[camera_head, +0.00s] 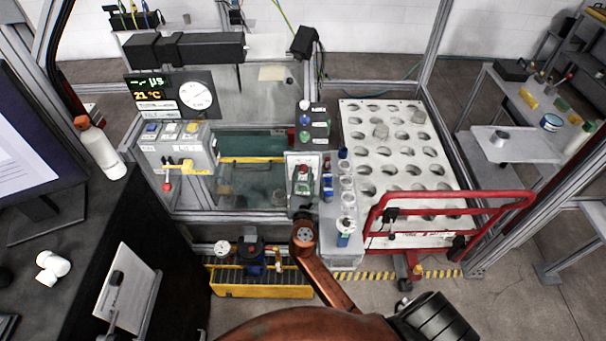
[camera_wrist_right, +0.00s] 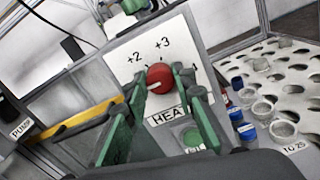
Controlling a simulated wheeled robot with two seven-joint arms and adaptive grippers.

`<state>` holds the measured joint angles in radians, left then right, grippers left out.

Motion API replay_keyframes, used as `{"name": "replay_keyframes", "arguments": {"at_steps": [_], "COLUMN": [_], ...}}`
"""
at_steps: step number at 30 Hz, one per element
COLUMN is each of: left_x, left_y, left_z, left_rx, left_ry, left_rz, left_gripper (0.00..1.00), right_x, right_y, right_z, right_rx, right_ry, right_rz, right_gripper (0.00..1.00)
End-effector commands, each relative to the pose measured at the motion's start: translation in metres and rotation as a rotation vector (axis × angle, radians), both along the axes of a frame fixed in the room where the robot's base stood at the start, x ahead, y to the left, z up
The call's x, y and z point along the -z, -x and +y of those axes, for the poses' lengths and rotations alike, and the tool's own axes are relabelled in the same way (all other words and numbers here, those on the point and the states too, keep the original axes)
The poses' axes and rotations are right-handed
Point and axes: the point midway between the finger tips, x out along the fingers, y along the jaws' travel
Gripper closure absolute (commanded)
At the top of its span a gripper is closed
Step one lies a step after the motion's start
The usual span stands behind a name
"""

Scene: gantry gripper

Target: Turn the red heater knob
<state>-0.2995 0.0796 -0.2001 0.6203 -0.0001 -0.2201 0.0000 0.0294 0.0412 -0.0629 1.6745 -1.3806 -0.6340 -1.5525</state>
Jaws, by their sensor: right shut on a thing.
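The red heater knob (camera_wrist_right: 160,78) sits on a white panel (camera_wrist_right: 127,65) marked +2, +3 and "HEA", the rest of the label being covered. The knob's pale pointer mark shows on its face. My right gripper (camera_wrist_right: 162,84) is shut on the knob, one green finger on each side of it. In the head view the white panel (camera_head: 291,161) is small, near the middle, with my right arm reaching up to it from below. A green round button (camera_wrist_right: 192,137) is on the panel below the knob. My left gripper is not in view.
Several jars (camera_wrist_right: 262,108) and a perforated white board (camera_head: 384,190) stand right of the panel. A red rail (camera_head: 470,195) crosses in front of the board. A dial display (camera_head: 196,95) stands behind.

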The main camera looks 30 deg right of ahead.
Motion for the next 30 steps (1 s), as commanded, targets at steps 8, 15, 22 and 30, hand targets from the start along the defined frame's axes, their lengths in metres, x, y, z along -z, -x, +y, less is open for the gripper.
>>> {"name": "replay_keyframes", "arguments": {"at_steps": [8,15,22,30], "left_x": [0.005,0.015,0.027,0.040], "left_y": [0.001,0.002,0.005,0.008], "left_z": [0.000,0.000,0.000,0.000], "left_rx": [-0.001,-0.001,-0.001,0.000], "left_ry": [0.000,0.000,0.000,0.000], "left_rz": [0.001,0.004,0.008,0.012], "left_gripper": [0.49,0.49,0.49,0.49], "right_x": [0.001,0.002,0.003,0.003], "right_y": [0.000,0.000,0.000,0.000], "right_z": [0.000,0.000,0.000,0.000], "right_rx": [0.000,-0.001,0.000,0.000], "right_ry": [-0.082,-0.243,-0.431,-0.638], "right_rz": [-0.050,-0.149,-0.264,-0.390], "right_gripper": [1.00,1.00,1.00,1.00]}}
